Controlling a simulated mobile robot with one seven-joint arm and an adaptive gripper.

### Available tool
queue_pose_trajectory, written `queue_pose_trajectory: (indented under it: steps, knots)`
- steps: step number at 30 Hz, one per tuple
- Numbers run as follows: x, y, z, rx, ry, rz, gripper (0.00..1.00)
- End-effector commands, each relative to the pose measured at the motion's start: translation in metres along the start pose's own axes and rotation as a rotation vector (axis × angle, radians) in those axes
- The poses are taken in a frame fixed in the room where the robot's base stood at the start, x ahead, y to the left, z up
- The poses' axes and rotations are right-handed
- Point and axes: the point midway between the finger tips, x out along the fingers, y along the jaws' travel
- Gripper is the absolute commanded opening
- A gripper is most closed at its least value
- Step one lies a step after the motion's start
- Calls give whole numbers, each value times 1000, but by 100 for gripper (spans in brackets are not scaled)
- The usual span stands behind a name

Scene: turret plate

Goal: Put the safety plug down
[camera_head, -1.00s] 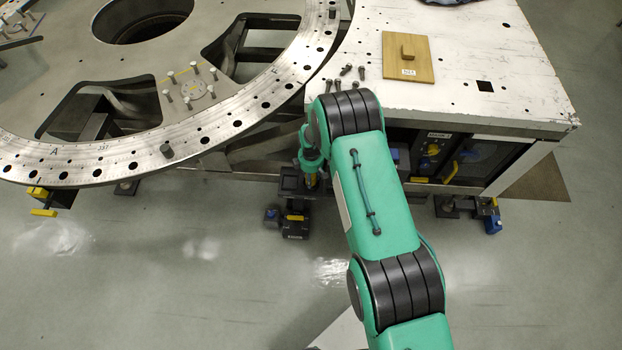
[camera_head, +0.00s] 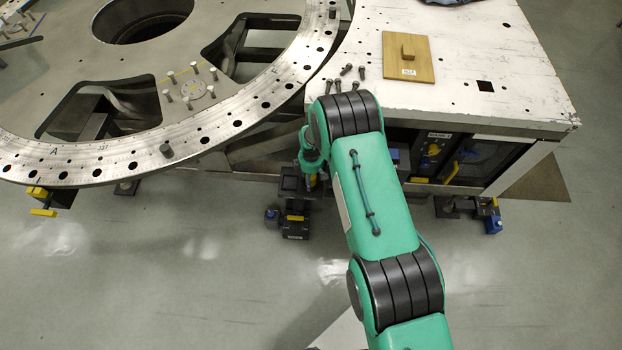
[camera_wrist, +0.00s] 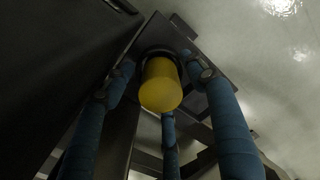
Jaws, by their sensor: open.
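The safety plug, a yellow rounded cylinder (camera_wrist: 161,86), shows in the middle of the wrist view with its base at a dark collar on a dark plate. My gripper (camera_wrist: 160,80) has its blue fingers spread around the plug, with visible gaps between the side fingers and the plug. In the head view, my gripper (camera_head: 311,180) points down at the dark bracket (camera_head: 292,184) below the table's front edge. A small bit of yellow shows there, but my arm and wrist hide most of it.
The white workbench (camera_head: 470,60) bears a wooden board (camera_head: 421,69) and several loose bolts (camera_head: 346,70). The large perforated ring plate (camera_head: 210,133) is on the left. A panel with yellow handles (camera_head: 433,150) is right of my arm.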

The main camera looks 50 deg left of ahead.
Motion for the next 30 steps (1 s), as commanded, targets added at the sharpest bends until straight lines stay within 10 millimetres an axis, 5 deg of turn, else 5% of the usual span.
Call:
queue_pose_trajectory:
  steps: [11, 30]
  knots:
    - [-25, 1, 0, 0, 1, 1, 56]
    - [-111, 1, 0, 0, 1, 2, 56]
